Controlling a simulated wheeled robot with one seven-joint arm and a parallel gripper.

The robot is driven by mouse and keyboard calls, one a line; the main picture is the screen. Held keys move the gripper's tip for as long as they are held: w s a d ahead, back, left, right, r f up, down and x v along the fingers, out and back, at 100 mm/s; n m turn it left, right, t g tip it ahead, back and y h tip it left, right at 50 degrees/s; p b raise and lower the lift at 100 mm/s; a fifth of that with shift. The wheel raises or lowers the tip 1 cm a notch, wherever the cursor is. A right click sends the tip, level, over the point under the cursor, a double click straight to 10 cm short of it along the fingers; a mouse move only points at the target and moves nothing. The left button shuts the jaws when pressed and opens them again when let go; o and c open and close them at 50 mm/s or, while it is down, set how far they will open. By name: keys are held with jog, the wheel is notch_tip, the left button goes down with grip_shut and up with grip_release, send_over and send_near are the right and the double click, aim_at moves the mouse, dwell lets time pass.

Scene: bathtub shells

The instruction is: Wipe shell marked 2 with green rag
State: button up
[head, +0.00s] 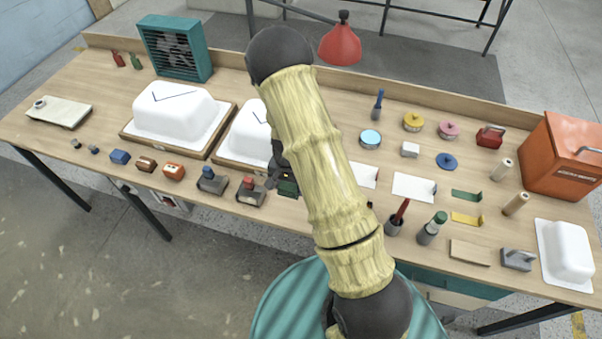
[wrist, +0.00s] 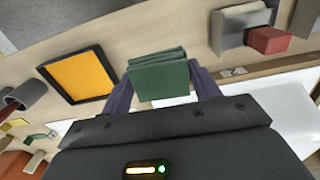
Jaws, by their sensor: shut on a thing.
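My gripper (wrist: 160,88) is shut on the folded green rag (wrist: 158,73), which shows between its two fingers in the wrist view. In the head view the gripper (head: 282,184) is partly hidden behind my arm, low over the front of the bench, with a bit of dark green at its tip. Two white bathtub shells stand on wooden frames: a left one (head: 190,112) with a dark angled line on top, and a middle one (head: 240,128) partly covered by my arm, also with a dark line. I cannot read a number on either shell.
A grey block with a red top (head: 250,191) stands just left of the gripper. Several small blocks line the front edge. White cards (head: 414,187), pots and lids fill the right side. An orange-yellow panel (wrist: 78,75) lies left in the wrist view.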

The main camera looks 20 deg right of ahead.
jog(key=n, duration=0.2)
jog(key=f+n, duration=0.1)
jog(key=shift+d+n, duration=0.1)
jog(key=shift+n, duration=0.3)
jog(key=n, duration=0.3)
jog(key=shift+w+f+n, duration=0.1)
jog(key=shift+f+n, duration=0.25)
jog(key=shift+n, duration=0.05)
jog(key=shift+w, duration=0.1)
